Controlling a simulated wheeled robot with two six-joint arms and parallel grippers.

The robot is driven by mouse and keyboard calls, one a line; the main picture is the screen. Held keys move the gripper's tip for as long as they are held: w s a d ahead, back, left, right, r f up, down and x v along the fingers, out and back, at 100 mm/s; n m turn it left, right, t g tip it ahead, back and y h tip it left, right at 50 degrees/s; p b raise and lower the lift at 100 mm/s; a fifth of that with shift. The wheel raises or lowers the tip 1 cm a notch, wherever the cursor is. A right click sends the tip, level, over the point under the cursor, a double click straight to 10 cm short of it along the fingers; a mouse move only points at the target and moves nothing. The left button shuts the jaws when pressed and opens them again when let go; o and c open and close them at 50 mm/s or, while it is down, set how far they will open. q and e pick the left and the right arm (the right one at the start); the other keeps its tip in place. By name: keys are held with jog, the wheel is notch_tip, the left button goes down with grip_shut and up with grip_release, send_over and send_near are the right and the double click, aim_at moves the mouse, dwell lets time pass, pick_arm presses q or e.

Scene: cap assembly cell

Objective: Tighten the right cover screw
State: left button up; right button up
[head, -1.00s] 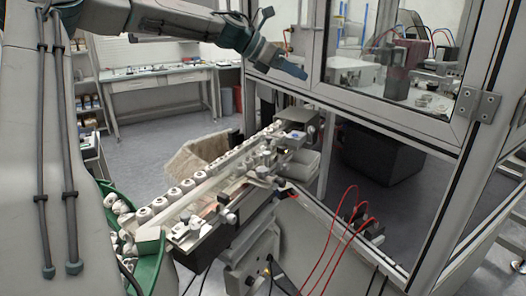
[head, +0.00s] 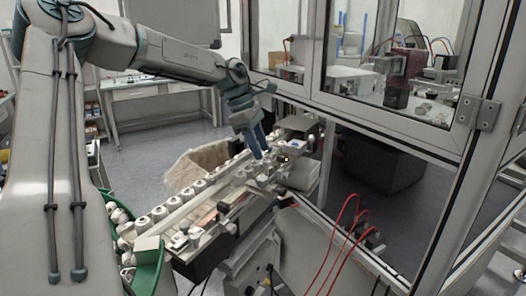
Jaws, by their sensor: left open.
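My left gripper (head: 258,146) comes in from the left and points down over the far half of the cap feeder rail (head: 190,207). Its fingers are blue-grey and its tips are close to the small mechanism (head: 265,170) on the rail; I cannot tell whether they touch it. The gripper is open, and I see nothing held in it. The right cover screw is too small to make out, and the fingers hide part of the mechanism. My right gripper is not in view.
A row of white caps (head: 159,213) lines the rail, fed from a green bowl (head: 149,273). A glass-walled frame (head: 318,60) stands close on the right. Red cables (head: 345,222) loop in front of it. A workbench (head: 165,97) stands at the back.

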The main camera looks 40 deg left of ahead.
aim_at(266, 160)
pick_arm(q)
jog(key=shift+x, duration=1.4)
grip_shut()
jog(key=shift+w+f+m+b, duration=0.1)
jog(key=shift+m+b, duration=0.2)
jog(key=shift+m, duration=0.2)
grip_release()
